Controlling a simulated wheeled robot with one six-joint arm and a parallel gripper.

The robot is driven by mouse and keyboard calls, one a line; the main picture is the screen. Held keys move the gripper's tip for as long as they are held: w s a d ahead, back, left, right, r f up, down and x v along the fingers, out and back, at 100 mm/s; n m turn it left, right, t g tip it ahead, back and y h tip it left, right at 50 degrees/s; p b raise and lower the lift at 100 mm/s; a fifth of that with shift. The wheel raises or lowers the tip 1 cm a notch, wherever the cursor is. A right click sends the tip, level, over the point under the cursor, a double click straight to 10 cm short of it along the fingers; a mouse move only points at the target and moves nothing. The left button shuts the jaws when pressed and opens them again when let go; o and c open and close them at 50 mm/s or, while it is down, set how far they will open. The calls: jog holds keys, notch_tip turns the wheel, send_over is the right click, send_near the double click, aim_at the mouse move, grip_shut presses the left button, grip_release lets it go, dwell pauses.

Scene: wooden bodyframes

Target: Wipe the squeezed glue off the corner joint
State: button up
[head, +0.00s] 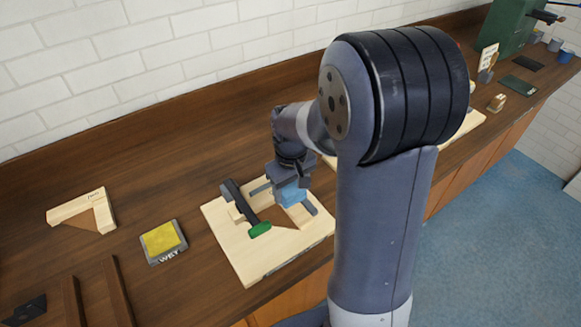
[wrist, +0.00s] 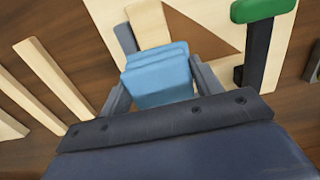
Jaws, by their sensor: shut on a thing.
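My gripper (head: 290,178) is shut on a blue block-like cloth or sponge (head: 292,195) above the pale work board (head: 232,245). In the wrist view the blue piece (wrist: 158,78) sits between my two fingers (wrist: 158,95). Pale wooden strips (head: 292,214) meet at a corner on the board, with a brown triangular piece (wrist: 195,38) inside the angle. The blue piece is over or against a strip; I cannot tell whether it touches. A dark clamp with a green handle (head: 260,229) lies across the wood. The joint's glue is not visible.
A yellow pad (head: 162,238) sits in a grey tray marked "WET" (head: 168,256), left of the board. A finished-looking corner piece (head: 72,209) lies farther left. Dark wooden rails (head: 118,290) are at the front left. Loose pale strips (wrist: 50,78) show in the wrist view.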

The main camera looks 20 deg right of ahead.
jog(key=shift+w+a+r+p, duration=0.1)
jog(key=shift+w+r+p, duration=0.15)
jog(key=shift+r+p, duration=0.55)
jog(key=shift+s+r+p, duration=0.1)
jog(key=shift+r+p, duration=0.95)
jog(key=shift+r, duration=0.8)
jog(key=shift+f, duration=0.15)
